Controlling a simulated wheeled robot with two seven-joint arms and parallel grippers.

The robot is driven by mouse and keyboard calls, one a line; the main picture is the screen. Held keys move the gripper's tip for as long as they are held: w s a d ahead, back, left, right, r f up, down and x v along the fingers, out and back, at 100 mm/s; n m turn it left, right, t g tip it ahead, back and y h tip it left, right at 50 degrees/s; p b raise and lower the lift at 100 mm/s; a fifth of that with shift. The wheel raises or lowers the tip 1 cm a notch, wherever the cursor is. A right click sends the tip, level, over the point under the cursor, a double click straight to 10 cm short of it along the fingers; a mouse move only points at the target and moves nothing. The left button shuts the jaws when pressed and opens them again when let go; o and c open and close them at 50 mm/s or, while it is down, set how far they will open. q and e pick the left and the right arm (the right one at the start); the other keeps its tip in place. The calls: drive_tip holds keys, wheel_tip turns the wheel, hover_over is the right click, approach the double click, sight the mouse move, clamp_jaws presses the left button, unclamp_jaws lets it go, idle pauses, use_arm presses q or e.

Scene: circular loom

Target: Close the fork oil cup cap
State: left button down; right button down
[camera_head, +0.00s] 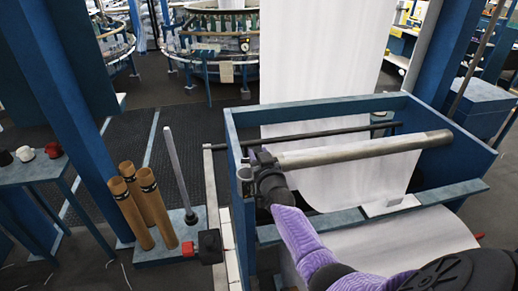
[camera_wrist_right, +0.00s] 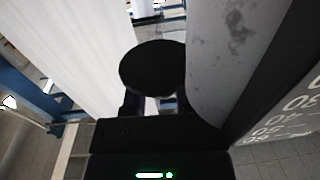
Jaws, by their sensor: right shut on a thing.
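My right gripper (camera_head: 263,165) comes in on the purple-sleeved arm from the lower right, at the left end of the grey roller (camera_head: 365,149). In the right wrist view, a round black disc (camera_wrist_right: 152,70), which looks like the oil cup cap, sits in front of the jaws (camera_wrist_right: 152,103). The jaws are shut on it. The disc lies just left of the roller surface. The cup under it is hidden, so I cannot tell how the cap sits on it. The left gripper is out of view.
The blue loom frame (camera_head: 315,105) surrounds the roller and white fabric (camera_head: 320,55). Brown tubes (camera_head: 130,215) and a grey rod stand on a low base at left. A black and red box (camera_head: 210,246) is near the frame. A side table (camera_head: 28,172) stands far left.

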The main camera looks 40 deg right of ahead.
drive_tip(key=shift+c, duration=1.9)
unclamp_jaws()
